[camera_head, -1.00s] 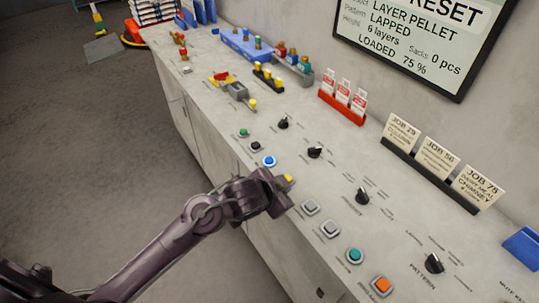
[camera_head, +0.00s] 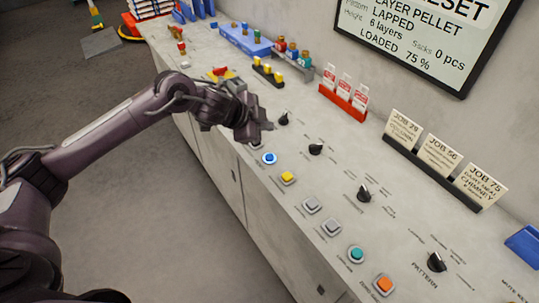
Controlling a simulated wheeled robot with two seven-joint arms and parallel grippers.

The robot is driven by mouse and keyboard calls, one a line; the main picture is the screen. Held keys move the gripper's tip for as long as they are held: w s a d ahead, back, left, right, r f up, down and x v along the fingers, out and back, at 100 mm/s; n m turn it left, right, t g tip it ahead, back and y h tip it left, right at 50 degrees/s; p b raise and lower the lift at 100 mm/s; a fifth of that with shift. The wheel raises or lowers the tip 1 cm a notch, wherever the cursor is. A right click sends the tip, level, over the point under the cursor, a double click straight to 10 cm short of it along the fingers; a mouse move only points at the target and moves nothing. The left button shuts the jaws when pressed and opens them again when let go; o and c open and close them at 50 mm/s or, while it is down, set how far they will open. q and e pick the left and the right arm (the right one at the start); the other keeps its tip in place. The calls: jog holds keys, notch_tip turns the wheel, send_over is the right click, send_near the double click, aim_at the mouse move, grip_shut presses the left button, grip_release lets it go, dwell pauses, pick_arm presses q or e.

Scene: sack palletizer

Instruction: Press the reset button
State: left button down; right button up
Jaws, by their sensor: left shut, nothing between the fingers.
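A row of push buttons runs along the front of the grey console (camera_head: 240,192). It holds a blue button (camera_head: 269,158), a yellow button (camera_head: 288,177), two grey buttons (camera_head: 311,204) (camera_head: 332,227), a teal button (camera_head: 356,254) and an orange button (camera_head: 383,284). Their labels are too small to read, so I cannot tell which one is reset. My left gripper (camera_head: 266,126) is shut and empty, above the console just beyond the blue button. It hides the far end of the row. My right gripper is not in view.
Black rotary knobs (camera_head: 316,149) stand behind the buttons. Farther back are a red card holder (camera_head: 342,103), a black job-card rack (camera_head: 430,172) and a wall screen (camera_head: 418,42). Floor (camera_head: 110,215) lies in front.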

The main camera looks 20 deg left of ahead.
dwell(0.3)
pick_arm(q)
jog(key=b, duration=0.7)
send_over(266, 159)
notch_tip(266, 159, down, 8)
jog(key=shift+r, duration=0.2)
jog(key=shift+f+b, duration=0.35)
jog(key=shift+f, duration=0.25)
jog(key=shift+f, duration=0.1)
dwell(0.9)
jog(key=shift+f, duration=0.3)
